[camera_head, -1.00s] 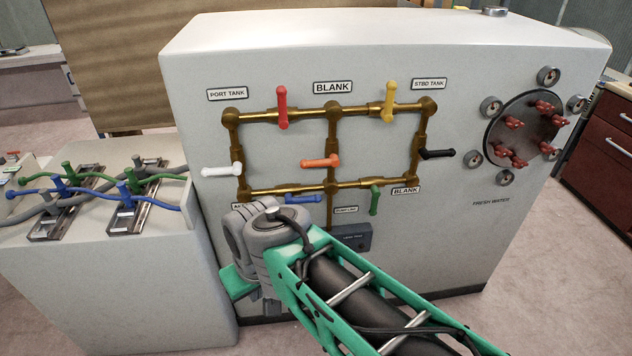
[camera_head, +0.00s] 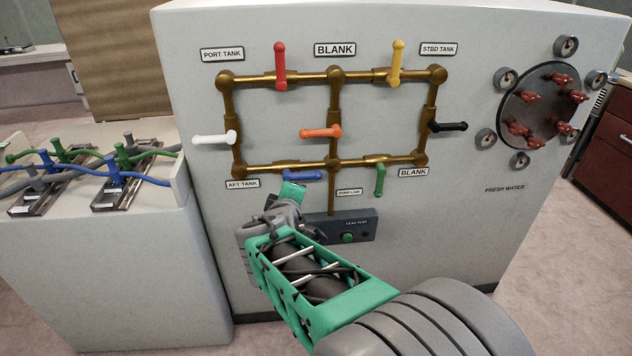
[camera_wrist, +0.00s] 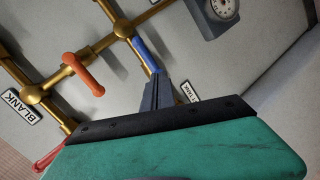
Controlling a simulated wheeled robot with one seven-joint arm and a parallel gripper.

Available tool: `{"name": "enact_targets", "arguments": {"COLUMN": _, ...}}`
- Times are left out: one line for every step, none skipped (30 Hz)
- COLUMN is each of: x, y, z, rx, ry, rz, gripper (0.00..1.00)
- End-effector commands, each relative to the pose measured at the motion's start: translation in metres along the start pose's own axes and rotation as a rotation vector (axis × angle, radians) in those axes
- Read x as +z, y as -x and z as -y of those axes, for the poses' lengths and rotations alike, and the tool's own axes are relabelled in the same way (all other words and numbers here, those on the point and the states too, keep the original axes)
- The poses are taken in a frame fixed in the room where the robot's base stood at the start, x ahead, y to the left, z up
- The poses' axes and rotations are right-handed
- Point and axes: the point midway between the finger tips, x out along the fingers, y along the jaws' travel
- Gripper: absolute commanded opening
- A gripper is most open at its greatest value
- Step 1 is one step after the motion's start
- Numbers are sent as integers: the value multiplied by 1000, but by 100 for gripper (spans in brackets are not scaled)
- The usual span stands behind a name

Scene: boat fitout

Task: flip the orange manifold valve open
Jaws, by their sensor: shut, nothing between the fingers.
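The orange valve handle (camera_head: 320,132) lies level across the upright middle pipe of the brass manifold (camera_head: 333,105). In the wrist view the orange handle (camera_wrist: 85,75) stands clear, left of my fingers, with nothing touching it. My gripper (camera_wrist: 158,92) is shut and empty. Its fingertips appear close to the blue handle (camera_wrist: 146,55) in the wrist view; I cannot tell whether they touch. In the head view the green end of my gripper (camera_head: 292,190) is just below the blue handle (camera_head: 303,175), lower left of the orange one; its fingers are hard to make out there.
Red (camera_head: 281,66), yellow (camera_head: 396,62), white (camera_head: 215,138), black (camera_head: 447,126) and green (camera_head: 380,181) handles surround the orange one. A leak-test box (camera_head: 348,228) sits below. A round hatch (camera_head: 541,107) with red knobs is at right.

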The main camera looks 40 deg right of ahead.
Motion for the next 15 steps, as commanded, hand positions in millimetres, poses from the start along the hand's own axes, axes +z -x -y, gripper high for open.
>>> {"name": "enact_targets", "arguments": {"x": 34, "y": -34, "z": 10, "rx": 159, "ry": 178, "rz": 32, "gripper": 0}}
{"name": "enact_targets", "arguments": {"x": 47, "y": -44, "z": 0, "rx": 260, "ry": 304, "rz": 58, "gripper": 0}}
{"name": "enact_targets", "arguments": {"x": 62, "y": -51, "z": -10, "rx": 390, "ry": 483, "rz": 103, "gripper": 0}}
{"name": "enact_targets", "arguments": {"x": 72, "y": -54, "z": -16, "rx": 480, "ry": 623, "rz": 144, "gripper": 0}}
{"name": "enact_targets", "arguments": {"x": 79, "y": -54, "z": -20, "rx": 565, "ry": 762, "rz": 189, "gripper": 0}}
{"name": "enact_targets", "arguments": {"x": 85, "y": -53, "z": -21, "rx": 664, "ry": 943, "rz": 252, "gripper": 0}}
{"name": "enact_targets", "arguments": {"x": 88, "y": -51, "z": -20, "rx": 731, "ry": 1072, "rz": 299, "gripper": 0}}
{"name": "enact_targets", "arguments": {"x": 88, "y": -48, "z": -18, "rx": 790, "ry": 1191, "rz": 342, "gripper": 0}}
{"name": "enact_targets", "arguments": {"x": 88, "y": -44, "z": -14, "rx": 857, "ry": 1333, "rz": 398, "gripper": 0}}
{"name": "enact_targets", "arguments": {"x": 86, "y": -42, "z": -9, "rx": 898, "ry": 1425, "rz": 432, "gripper": 0}}
{"name": "enact_targets", "arguments": {"x": 84, "y": -39, "z": -5, "rx": 933, "ry": 1501, "rz": 462, "gripper": 0}}
{"name": "enact_targets", "arguments": {"x": 82, "y": -36, "z": -1, "rx": 970, "ry": 1583, "rz": 494, "gripper": 0}}
{"name": "enact_targets", "arguments": {"x": 80, "y": -34, "z": 1, "rx": 992, "ry": 1628, "rz": 512, "gripper": 0}}
{"name": "enact_targets", "arguments": {"x": 78, "y": -33, "z": 3, "rx": 1007, "ry": 1663, "rz": 525, "gripper": 0}}
{"name": "enact_targets", "arguments": {"x": 77, "y": -31, "z": 3, "rx": 1019, "ry": 1692, "rz": 538, "gripper": 0}}
